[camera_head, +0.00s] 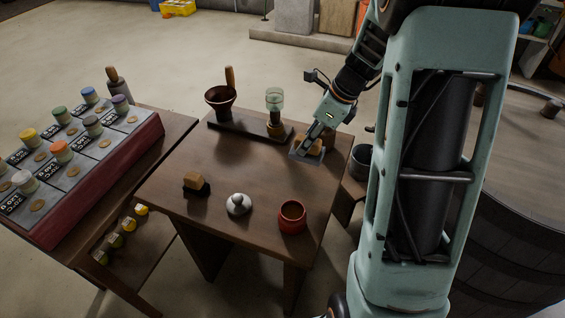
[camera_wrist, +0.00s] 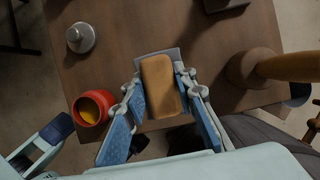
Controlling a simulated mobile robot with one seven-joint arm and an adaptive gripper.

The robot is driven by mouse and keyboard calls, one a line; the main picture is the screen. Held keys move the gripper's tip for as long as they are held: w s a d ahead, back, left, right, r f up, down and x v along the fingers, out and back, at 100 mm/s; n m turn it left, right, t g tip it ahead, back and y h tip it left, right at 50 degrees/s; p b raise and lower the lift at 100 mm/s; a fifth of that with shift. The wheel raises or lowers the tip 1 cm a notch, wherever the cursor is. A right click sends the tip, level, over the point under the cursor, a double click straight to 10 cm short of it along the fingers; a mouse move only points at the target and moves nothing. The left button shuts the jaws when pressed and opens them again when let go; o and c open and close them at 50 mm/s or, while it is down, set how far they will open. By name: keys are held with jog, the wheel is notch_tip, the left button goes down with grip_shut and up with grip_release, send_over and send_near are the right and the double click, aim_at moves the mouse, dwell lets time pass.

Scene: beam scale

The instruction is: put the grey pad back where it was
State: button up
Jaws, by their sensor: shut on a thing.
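The grey pad (camera_head: 297,157) is a thin flat plate under a tan block-shaped grip. It is at the right back part of the dark wooden table, low over or on the top; I cannot tell whether it touches. My gripper (camera_head: 311,144) reaches down to it from the upper right. In the wrist view, my gripper (camera_wrist: 160,100) is shut on the tan grip (camera_wrist: 160,85), one blue-padded finger on each side. The grey plate (camera_wrist: 172,53) shows beyond and beside the grip; the rest is hidden.
The table's middle is clear.

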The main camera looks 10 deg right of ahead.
jog(key=w+a+f, duration=0.1)
jog(key=a+f, duration=0.1)
jog(key=w+a+f, duration=0.1)
jog(key=f, duration=0.1)
jog(key=w+a+f+b, duration=0.1)
jog(key=a+f, duration=0.1)
jog(key=shift+w+a+f, duration=0.3)
jog(key=shift+w+f, duration=0.05)
jog(key=shift+w, duration=0.05)
jog(key=shift+w+f+b, duration=0.1)
jog(key=shift+f+b, duration=0.35)
jog(key=shift+f, duration=1.15)
jog(key=shift+f, duration=0.15)
jog(key=o, duration=1.1)
jog(key=p+v, duration=0.2)
jog(key=v, duration=1)
jog(key=shift+a, duration=0.1)
